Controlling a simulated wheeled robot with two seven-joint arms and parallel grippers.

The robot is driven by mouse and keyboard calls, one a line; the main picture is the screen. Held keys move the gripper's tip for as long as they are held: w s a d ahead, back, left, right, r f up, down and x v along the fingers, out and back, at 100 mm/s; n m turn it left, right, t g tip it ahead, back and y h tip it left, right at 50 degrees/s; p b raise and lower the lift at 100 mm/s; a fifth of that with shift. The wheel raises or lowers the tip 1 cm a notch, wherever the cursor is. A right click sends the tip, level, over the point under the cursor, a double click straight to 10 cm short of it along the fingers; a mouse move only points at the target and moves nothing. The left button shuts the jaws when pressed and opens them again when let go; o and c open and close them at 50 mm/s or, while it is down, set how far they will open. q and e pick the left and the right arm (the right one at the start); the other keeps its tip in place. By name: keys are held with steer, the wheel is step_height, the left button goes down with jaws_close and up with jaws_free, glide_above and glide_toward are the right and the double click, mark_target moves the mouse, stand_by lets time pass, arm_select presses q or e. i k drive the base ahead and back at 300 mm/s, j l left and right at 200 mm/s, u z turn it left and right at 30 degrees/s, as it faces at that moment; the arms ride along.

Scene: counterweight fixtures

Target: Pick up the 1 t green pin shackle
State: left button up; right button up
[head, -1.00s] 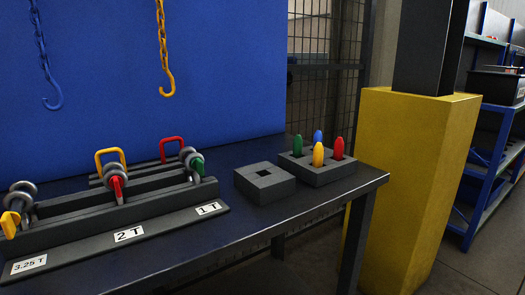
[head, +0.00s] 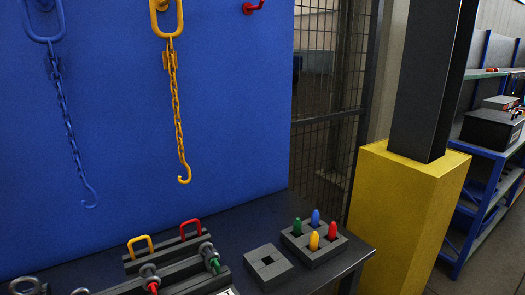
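The green pin shackle (head: 207,250) sits at the right end of the dark rack (head: 175,265) on the table, near the bottom of the head view. Its bow is grey and its green pin end points toward the front. A red pin shackle (head: 150,277) sits to its left in the rack. A grey shackle bow (head: 24,286) shows at the lower left, cut off by the frame edge. The 1 T label is almost wholly out of frame. Neither of my grippers is in view.
A grey block with a square hole (head: 268,262) and a holder (head: 318,253) with green, blue, yellow and red pegs stand right of the rack. Blue and yellow chains (head: 177,110) hang on the blue panel (head: 230,120) behind. A yellow column base (head: 405,215) stands beyond the table's right end.

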mark_target(210, 262)
steer(key=j+z, duration=0.25)
steer(key=z, duration=0.2)
steer(key=j+z, duration=0.25)
steer(key=z, duration=0.2)
steer(key=k+j+z, duration=0.1)
steer(key=z, duration=0.35)
steer(key=j, duration=0.1)
